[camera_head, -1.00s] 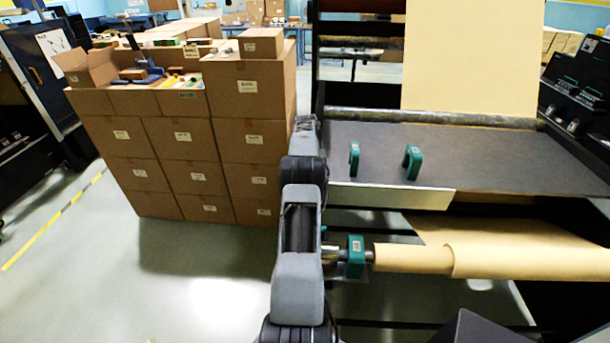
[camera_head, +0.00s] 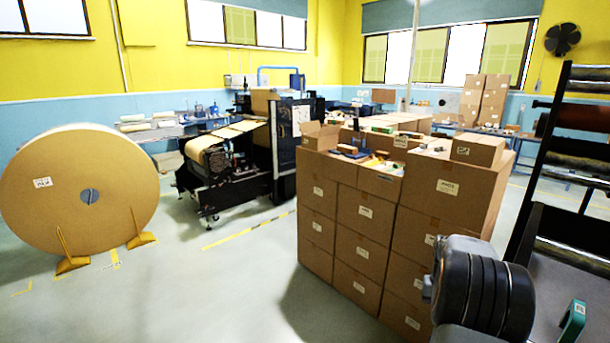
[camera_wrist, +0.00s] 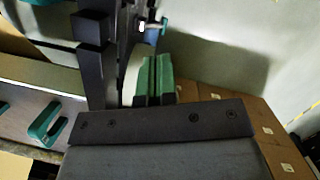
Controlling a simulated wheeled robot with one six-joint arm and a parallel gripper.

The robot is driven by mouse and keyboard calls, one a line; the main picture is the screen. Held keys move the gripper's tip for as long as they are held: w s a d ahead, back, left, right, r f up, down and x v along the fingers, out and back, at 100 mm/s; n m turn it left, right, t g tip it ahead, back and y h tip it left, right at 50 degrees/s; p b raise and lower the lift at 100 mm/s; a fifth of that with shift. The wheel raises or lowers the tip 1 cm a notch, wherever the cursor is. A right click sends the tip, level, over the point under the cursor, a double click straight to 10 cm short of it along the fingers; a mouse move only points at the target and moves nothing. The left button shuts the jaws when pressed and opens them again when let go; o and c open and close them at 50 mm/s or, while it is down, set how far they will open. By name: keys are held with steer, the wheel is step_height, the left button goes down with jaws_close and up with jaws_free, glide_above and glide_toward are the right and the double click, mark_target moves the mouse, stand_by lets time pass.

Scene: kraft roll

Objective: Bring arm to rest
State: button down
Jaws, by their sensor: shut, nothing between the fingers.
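My arm shows at the lower right of the head view as a dark, ribbed joint (camera_head: 485,290), in front of the stacked cartons in the picture. The rest of the arm and my gripper are outside the head view. In the wrist view my gripper (camera_wrist: 154,76) shows as two green fingers side by side, beyond a dark plate with screws. The fingers are shut with nothing between them. No object is seen touching them.
Stacked cartons (camera_head: 362,212) stand at centre right. A big kraft roll (camera_head: 80,185) rests between yellow chocks at the left. A dark rack (camera_head: 535,165) with rollers stands at the right, with a green handle (camera_head: 573,322). Floor between roll and cartons is clear.

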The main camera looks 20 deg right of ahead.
steer(key=s+a+r+n+t, duration=0.2)
steer(key=a+r, duration=0.1)
steer(key=a, duration=0.7)
steer(key=s+a+r+n+t+b, duration=0.1)
steer(key=s+a+r+n+t, duration=0.1)
steer(key=a, duration=0.8)
steer(key=s+a+r+n+t+h+b, duration=0.1)
steer(key=s+a+r+n+t, duration=0.2)
steer(key=a, duration=0.8)
steer(key=shift+r+n, duration=0.4)
